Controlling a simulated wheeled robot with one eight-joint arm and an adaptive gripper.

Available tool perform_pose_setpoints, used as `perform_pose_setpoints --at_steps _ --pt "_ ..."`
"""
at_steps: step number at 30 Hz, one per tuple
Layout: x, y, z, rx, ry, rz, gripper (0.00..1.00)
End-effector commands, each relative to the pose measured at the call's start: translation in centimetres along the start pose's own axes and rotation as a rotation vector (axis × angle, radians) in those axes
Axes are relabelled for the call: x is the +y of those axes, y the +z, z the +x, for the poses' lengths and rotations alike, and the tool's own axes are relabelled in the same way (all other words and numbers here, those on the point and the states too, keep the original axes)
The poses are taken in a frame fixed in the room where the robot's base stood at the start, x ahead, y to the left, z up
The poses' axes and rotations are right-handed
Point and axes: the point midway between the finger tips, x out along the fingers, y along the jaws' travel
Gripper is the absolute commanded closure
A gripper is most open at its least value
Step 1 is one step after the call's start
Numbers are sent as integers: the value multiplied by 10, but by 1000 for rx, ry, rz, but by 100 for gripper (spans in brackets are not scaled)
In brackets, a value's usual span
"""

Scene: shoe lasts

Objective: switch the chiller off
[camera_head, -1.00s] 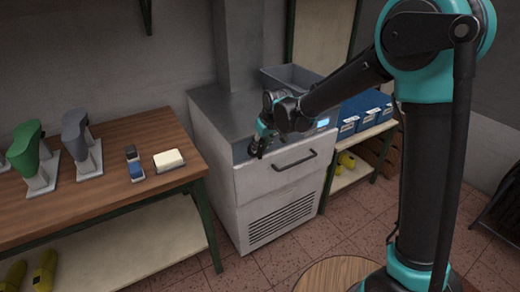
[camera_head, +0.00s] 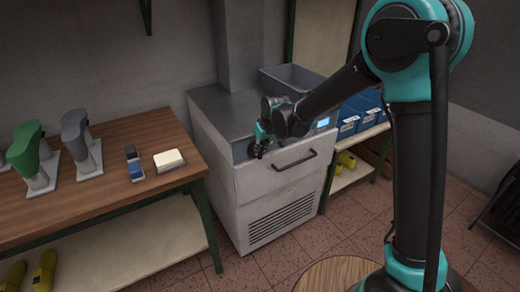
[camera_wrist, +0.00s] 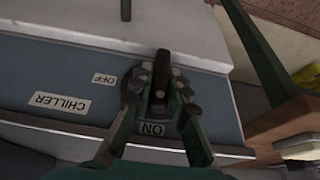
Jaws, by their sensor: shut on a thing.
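The chiller (camera_head: 285,190) is a pale grey cabinet with a black drawer handle, a vent grille and a small lit blue display. In the wrist view its panel (camera_wrist: 60,72) carries a CHILLER label (camera_wrist: 60,102), an OFF label (camera_wrist: 104,79) and an ON label (camera_wrist: 152,128). My gripper (camera_wrist: 161,80) is shut on the dark rotary knob (camera_wrist: 161,66) between these labels. The fingers hide part of the knob. In the head view my gripper (camera_head: 258,150) is at the chiller's upper front, left of the handle.
A wooden bench (camera_head: 95,200) with green and grey shoe lasts, a small dark and blue item and a pale block stands left of the chiller. A grey bin (camera_head: 290,78) is behind it. Blue boxes (camera_head: 360,115) sit on a shelf to the right.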

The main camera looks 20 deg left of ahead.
Motion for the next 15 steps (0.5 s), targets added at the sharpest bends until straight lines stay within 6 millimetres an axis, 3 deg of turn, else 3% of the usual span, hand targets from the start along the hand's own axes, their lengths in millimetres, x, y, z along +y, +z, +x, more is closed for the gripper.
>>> perform_pose_setpoints --at_steps 15 --pt "4 0 0 0 -142 63 100"
